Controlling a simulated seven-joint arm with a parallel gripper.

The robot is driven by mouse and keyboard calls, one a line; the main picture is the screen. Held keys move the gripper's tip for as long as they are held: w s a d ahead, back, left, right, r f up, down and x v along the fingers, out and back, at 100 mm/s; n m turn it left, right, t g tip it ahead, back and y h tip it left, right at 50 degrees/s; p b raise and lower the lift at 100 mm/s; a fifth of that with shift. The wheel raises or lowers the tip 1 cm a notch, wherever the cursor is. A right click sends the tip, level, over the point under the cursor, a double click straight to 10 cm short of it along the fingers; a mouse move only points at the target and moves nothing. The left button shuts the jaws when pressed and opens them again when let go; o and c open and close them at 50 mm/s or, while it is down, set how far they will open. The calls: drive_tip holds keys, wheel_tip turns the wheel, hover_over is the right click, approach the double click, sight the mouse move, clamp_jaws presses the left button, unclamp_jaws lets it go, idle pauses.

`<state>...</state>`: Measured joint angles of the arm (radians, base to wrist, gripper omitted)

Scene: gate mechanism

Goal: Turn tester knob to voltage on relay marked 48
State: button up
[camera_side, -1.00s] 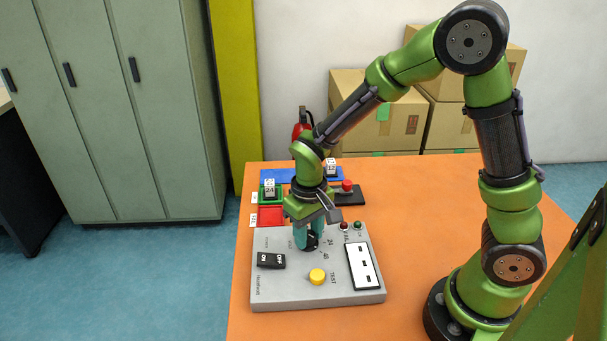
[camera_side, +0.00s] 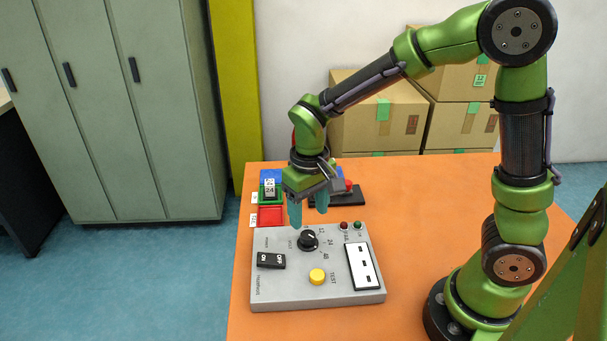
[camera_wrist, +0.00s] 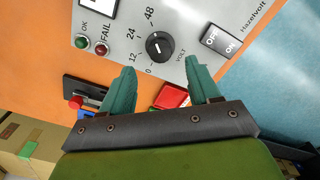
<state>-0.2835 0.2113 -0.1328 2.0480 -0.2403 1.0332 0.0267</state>
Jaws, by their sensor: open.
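The tester (camera_side: 335,285) is a grey box on the orange table. Its black knob (camera_side: 307,240) has a voltage scale beside it; the knob also shows in the wrist view (camera_wrist: 159,47), ringed by 0, 12, 24 and 48. The knob's white mark is small and its exact setting is hard to tell. My gripper (camera_side: 309,211) is open and empty, above and behind the knob, not touching it. A relay marked 24 (camera_side: 269,192) sits at the green tray. Another label just behind it is not clearly readable. I cannot make out a relay marked 48.
The tester carries a yellow test button (camera_side: 317,276), a black on/off switch (camera_side: 271,260), a white slotted panel (camera_side: 363,265) and two small lamps. A red tray (camera_side: 271,216) lies behind it. A black base with a red button (camera_wrist: 76,102) stands near my gripper.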

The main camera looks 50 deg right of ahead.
sight(308, 234)
wheel_tip(308, 234, up, 10)
drive_tip(key=shift+r, duration=0.2)
drive_tip(key=s+d+r+m+t+y, duration=0.2)
drive_tip(key=s+t, duration=0.5)
drive_tip(key=s, duration=0.4)
drive_tip(key=shift+d+r, duration=0.15)
drive_tip(key=shift+r, duration=0.45)
idle(0.5)
